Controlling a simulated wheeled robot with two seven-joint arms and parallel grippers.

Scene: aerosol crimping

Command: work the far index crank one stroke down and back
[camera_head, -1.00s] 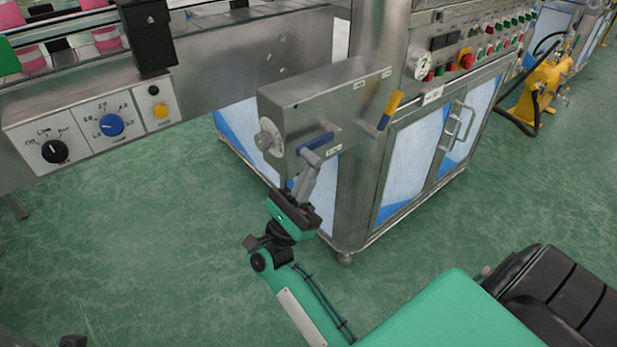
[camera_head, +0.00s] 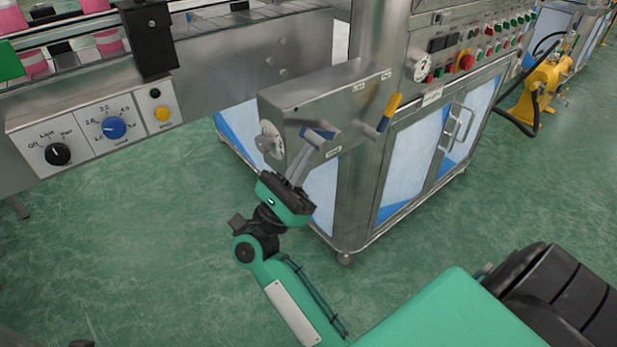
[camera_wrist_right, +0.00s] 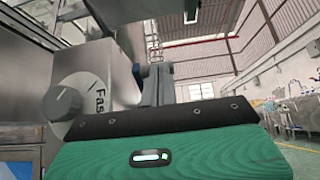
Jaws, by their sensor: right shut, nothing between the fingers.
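A steel box (camera_head: 310,98) on the machine's near side carries two short levers. One has a blue grip (camera_head: 318,132) and points left. The other has a yellow grip (camera_head: 391,108) and is tilted up to the right. I cannot tell by a label which is the far index crank. My right gripper (camera_head: 311,142) is shut and empty, its fingers pointing up at the blue grip and partly covering it. Contact cannot be made out. In the right wrist view the grey fingers (camera_wrist_right: 158,84) rise beyond my green gripper body. My left gripper is not in view.
A dial knob (camera_head: 266,143) is on the box's left end, close to my fingers; its face also shows in the right wrist view (camera_wrist_right: 66,103). A conveyor control panel (camera_head: 93,127) is at left. A cabinet (camera_head: 410,165) stands at right. Green floor below is open.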

